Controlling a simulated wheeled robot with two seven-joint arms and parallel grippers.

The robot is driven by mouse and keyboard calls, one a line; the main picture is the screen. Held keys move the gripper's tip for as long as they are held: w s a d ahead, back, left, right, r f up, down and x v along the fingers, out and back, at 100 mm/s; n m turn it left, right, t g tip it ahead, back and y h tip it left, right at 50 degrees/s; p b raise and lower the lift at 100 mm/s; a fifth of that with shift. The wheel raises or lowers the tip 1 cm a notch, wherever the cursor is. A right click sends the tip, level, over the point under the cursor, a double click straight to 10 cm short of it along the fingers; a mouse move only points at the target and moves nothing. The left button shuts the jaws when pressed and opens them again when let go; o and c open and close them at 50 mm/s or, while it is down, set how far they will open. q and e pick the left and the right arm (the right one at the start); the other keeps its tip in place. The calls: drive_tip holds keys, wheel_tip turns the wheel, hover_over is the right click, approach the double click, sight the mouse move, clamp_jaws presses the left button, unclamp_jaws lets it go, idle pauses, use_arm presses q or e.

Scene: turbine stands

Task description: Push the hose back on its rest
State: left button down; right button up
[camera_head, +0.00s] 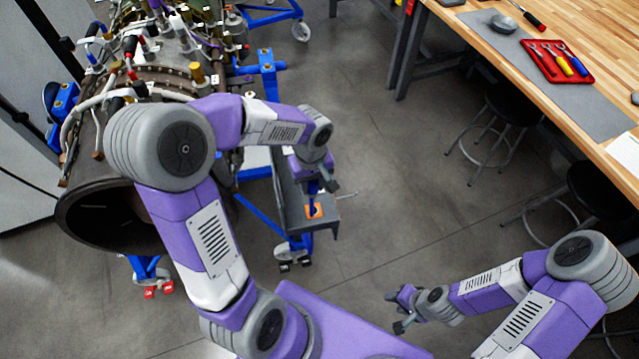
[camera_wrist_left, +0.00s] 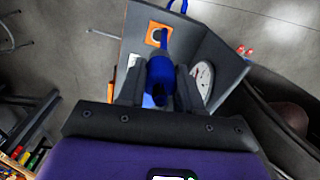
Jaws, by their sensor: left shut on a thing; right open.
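The blue hose (camera_wrist_left: 160,70) is between the fingers of my left gripper (camera_wrist_left: 159,88), which is shut on it. In the head view, my left gripper (camera_head: 328,184) is above the grey stand, with blue showing just under it. The hose's thin end reaches over an orange square plate (camera_wrist_left: 152,34) on a grey tray; this plate, perhaps the rest, also shows in the head view (camera_head: 314,211). I cannot tell whether the hose touches the plate. My right gripper (camera_head: 400,309) is open and empty, low above the floor at the lower right.
A round white gauge (camera_wrist_left: 203,80) lies on the grey tray (camera_wrist_left: 212,52) beside the gripper. The turbine (camera_head: 95,215) fills the left. A wooden workbench (camera_head: 590,30) with a red tool tray (camera_head: 556,62) and stools (camera_head: 512,105) stand right. The middle floor is clear.

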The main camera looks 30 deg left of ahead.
sight(314, 196)
use_arm(q)
drive_tip(key=shift+s+f+b, duration=0.2)
drive_tip(key=shift+f+b, duration=0.05)
drive_tip(key=shift+f, duration=0.25)
drive_tip(key=shift+s+f+b, duration=0.15)
drive_tip(key=shift+f+b, duration=0.1)
drive_tip(key=shift+f, duration=0.2)
drive_tip(key=shift+w+f+b, duration=0.55)
drive_tip(key=shift+w+f, duration=0.1)
drive_tip(key=shift+f, duration=0.1)
drive_tip(key=shift+w+f, duration=0.15)
drive_tip(key=shift+s+f+b, duration=0.2)
drive_tip(key=shift+s+b, duration=0.1)
drive_tip(key=shift+s, duration=0.1)
drive_tip(key=shift+f, duration=0.35)
drive_tip(key=f+b, duration=0.2)
drive_tip(key=shift+w+f+b, duration=0.25)
drive_tip(key=shift+f+b, duration=0.05)
drive_tip(key=shift+s+f+b, duration=0.1)
drive_tip(key=shift+f+b, duration=0.25)
drive_tip(key=shift+b, duration=0.05)
use_arm(e)
wheel_tip(314, 196, down, 7)
drive_tip(key=shift+w, duration=0.2)
